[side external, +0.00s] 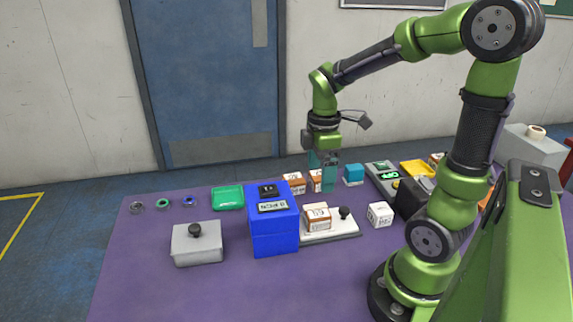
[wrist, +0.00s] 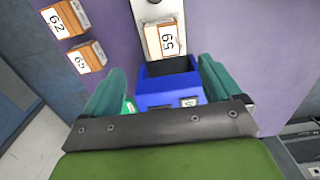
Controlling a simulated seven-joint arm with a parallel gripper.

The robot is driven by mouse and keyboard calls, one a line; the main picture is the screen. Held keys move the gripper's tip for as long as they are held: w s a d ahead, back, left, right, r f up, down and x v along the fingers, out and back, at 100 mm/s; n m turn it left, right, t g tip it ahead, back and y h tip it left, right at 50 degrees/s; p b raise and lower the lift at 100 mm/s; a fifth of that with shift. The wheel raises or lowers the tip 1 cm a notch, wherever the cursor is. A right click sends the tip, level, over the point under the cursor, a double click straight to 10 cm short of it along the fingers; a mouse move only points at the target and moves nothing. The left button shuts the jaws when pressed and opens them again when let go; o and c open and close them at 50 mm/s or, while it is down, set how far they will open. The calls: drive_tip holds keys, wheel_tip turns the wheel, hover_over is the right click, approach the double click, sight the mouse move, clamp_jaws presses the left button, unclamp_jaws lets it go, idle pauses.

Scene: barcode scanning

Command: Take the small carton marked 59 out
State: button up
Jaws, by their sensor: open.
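The small carton marked 59 (wrist: 166,40) shows in the wrist view, white-faced with brown sides, on a pale plate with a black knob. In the side view this carton (side external: 317,217) rests on the white plate (side external: 335,231), right of the blue box (side external: 273,234). In the wrist view the blue box (wrist: 170,92) has an open, dark top and lies between my fingers in the picture, nearer than the carton. My gripper (side external: 322,178) has teal fingers, spread and empty, above the table behind the plate. No finger visibly touches the carton.
Cartons marked 62 (wrist: 63,20) and 65 (wrist: 86,57) stand to the left in the wrist view. The front purple table (side external: 250,290) is clear.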

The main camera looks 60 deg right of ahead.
hover_over(317, 211)
drive_tip(key=f, duration=0.7)
drive_tip(key=shift+d, duration=0.25)
drive_tip(key=shift+a+f, duration=0.2)
drive_tip(key=shift+f, duration=2.5)
drive_tip(key=shift+c, duration=0.3)
